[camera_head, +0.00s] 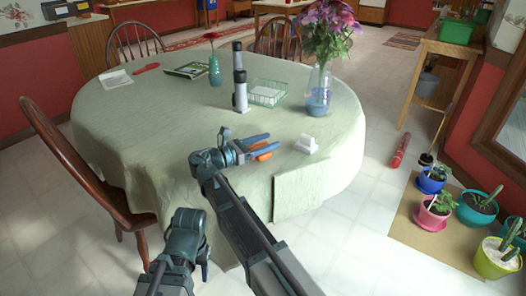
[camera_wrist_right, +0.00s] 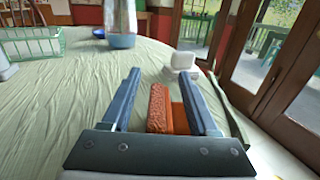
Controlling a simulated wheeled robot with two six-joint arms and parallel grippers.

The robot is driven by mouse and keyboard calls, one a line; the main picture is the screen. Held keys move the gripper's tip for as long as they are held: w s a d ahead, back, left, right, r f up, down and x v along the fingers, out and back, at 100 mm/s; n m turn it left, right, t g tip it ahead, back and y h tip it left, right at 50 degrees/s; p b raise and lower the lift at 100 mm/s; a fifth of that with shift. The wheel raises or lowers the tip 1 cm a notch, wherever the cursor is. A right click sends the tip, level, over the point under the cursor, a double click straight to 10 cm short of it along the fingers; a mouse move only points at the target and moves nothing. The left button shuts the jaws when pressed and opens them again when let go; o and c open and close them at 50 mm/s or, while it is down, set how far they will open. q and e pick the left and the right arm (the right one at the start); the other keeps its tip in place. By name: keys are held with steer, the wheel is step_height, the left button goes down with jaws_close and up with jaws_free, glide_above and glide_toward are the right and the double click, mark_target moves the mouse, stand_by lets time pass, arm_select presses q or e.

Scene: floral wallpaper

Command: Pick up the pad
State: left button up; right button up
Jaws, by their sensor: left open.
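The pad appears to be the orange block (camera_head: 262,156) on the near edge of the table. In the right wrist view it is a textured orange-brown block (camera_wrist_right: 160,108) with a smoother orange part at its right side. My right gripper (camera_head: 260,146) is over the table with its fingers apart on either side of the pad. The right wrist view shows a gap between the left finger and the pad; whether the right finger touches it is unclear. My left gripper (camera_head: 204,262) hangs low in front of the table, away from the pad, its fingers largely hidden.
A white block-like item (camera_head: 306,145) stands just right of the right gripper. Farther back are a green wire basket (camera_head: 267,93), a dark and white cylinder (camera_head: 240,85), a flower vase (camera_head: 319,92) and a teal vase (camera_head: 215,70). The table's near left is clear.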

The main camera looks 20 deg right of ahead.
steer(key=shift+d, duration=0.1)
jaws_close()
arm_select(q)
steer(key=shift+r, duration=0.1)
arm_select(e)
steer(key=shift+r, duration=0.1)
